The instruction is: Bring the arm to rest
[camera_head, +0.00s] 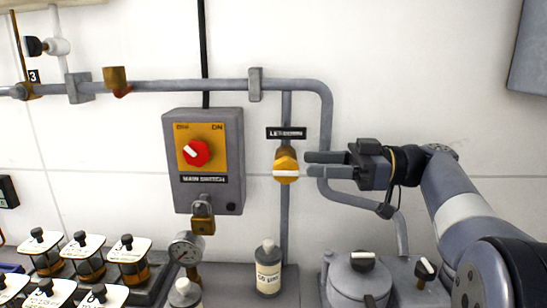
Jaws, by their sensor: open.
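My gripper (310,165) is open and empty, with its two grey fingers pointing left. Its tips are just right of the yellow valve knob (286,166) on a vertical pipe. I cannot tell whether they touch the knob. The knob has a white band and sits under a black label plate (286,133). My arm reaches in from the lower right corner.
A grey main switch box (209,160) with a red knob (196,153) and a padlock (203,216) hangs to the left. Pipes run along the wall. Below stand a gauge (186,250), a labelled bottle (268,270), several lidded jars (87,258) and a grey pot (361,279).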

